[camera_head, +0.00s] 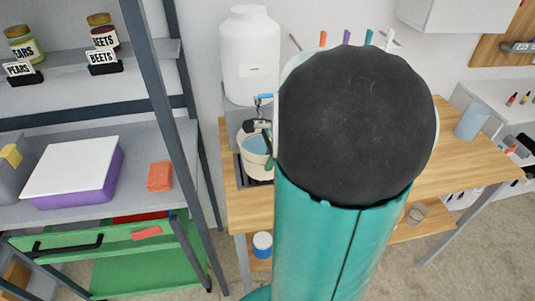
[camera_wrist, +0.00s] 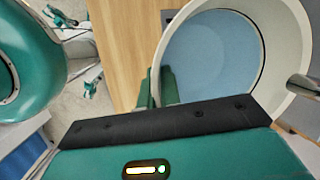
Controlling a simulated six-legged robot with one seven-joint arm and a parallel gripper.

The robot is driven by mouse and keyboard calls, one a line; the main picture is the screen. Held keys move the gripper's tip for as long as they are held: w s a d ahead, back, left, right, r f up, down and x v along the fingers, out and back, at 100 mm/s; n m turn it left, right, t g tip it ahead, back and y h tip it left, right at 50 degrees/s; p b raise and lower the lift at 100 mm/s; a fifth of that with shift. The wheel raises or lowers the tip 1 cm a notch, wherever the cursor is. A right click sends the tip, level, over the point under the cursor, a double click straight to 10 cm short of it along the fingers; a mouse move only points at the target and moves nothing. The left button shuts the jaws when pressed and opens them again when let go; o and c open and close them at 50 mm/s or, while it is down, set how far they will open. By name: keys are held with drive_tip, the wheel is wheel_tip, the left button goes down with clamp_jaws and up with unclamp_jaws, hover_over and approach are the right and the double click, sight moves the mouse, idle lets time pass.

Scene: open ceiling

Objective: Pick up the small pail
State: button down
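The small pail (camera_head: 256,168) is cream-white with a blue inside. It is below the big white dispenser, at the dark tray; I cannot tell if it touches the tray. My arm hides its right side in the head view. In the wrist view the pail (camera_wrist: 292,22) fills the upper right, its mouth facing the camera. My gripper (camera_wrist: 157,88) is at its left rim, one green finger outside and one inside, close together with the wall between them. It appears shut on the rim. In the head view the gripper (camera_head: 264,145) is partly hidden by my arm.
The white dispenser (camera_head: 250,60) stands above the pail, and a metal spout (camera_wrist: 303,86) shows close to its right rim. The dark tray (camera_head: 241,172) is on the wooden table (camera_head: 235,212). A grey shelf (camera_head: 90,150) stands at the left.

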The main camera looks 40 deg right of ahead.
drive_tip(key=s+a, duration=0.7)
drive_tip(key=s, duration=0.4)
idle(0.4)
